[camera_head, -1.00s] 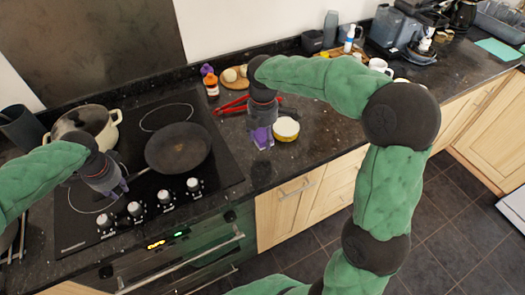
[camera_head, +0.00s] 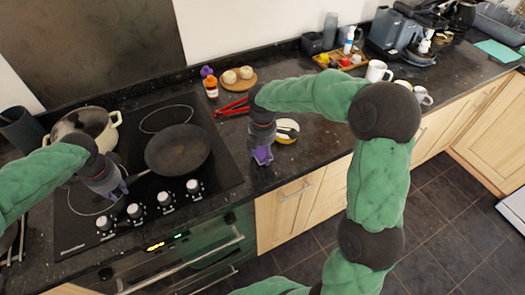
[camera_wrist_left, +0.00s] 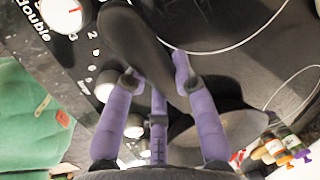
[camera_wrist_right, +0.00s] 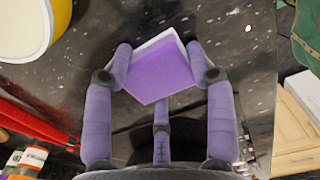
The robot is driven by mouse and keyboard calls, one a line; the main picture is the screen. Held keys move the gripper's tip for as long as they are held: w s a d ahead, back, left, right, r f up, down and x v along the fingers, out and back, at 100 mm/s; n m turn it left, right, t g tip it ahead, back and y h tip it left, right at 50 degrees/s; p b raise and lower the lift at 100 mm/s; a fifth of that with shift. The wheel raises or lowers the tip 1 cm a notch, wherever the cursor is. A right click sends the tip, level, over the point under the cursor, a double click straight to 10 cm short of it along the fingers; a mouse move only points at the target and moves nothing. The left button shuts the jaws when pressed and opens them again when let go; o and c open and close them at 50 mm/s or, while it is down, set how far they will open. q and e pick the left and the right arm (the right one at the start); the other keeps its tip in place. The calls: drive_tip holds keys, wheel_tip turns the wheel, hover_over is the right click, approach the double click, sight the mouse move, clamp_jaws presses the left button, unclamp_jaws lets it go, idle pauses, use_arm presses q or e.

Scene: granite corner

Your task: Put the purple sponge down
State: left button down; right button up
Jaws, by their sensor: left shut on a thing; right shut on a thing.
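The purple sponge (camera_wrist_right: 160,75), with a white layer along its far edge, sits between the fingers of my right gripper (camera_head: 262,155). The gripper is shut on it, above the dark counter just right of the hob. I cannot tell whether the sponge touches the counter. In the head view the purple fingers largely hide it. My left gripper (camera_head: 118,190) is over the front of the hob, shut on the black handle (camera_wrist_left: 135,40) of the frying pan (camera_head: 178,149).
A yellow-sided round container (camera_head: 286,131) stands close behind and right of my right gripper. Red tongs (camera_head: 232,108), an orange-labelled bottle (camera_head: 211,86) and a round board (camera_head: 240,80) lie farther back. A pot (camera_head: 86,124) stands on the hob. Counter toward the front edge is clear.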

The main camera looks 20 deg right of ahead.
sight(262, 152)
drive_tip(key=o, duration=1.1)
wheel_tip(262, 152, up, 12)
drive_tip(key=shift+r, duration=0.15)
drive_tip(key=shift+o, duration=0.3)
